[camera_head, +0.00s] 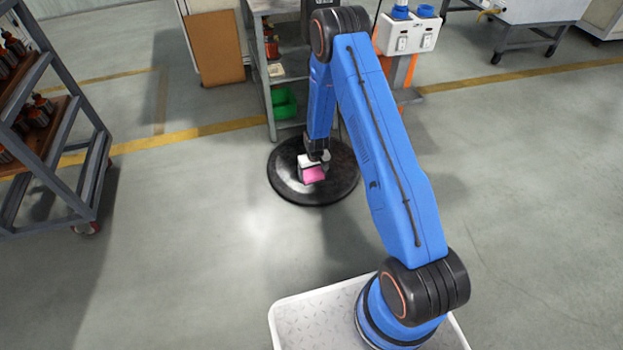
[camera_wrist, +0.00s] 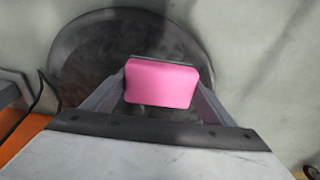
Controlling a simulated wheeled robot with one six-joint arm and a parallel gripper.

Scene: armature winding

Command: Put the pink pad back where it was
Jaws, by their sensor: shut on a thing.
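The pink pad (camera_head: 314,175) is held in my gripper (camera_head: 313,164) in the head view. In the wrist view the pad (camera_wrist: 161,83) sits between the two fingers of my gripper (camera_wrist: 160,92), which are shut on its sides. A dark edge shows along its far side. A round black disc (camera_head: 285,185) on the floor lies behind and below the pad in both views, and its rim shows in the wrist view (camera_wrist: 75,50). I cannot tell how far the pad is above the disc.
A grey shelf unit with a green bin (camera_head: 284,103) stands just behind the disc. A rack with several dark-red parts (camera_head: 35,120) stands at the left. A white box with sockets (camera_head: 407,35) is on an orange stand at the back. The floor left of the disc is clear.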

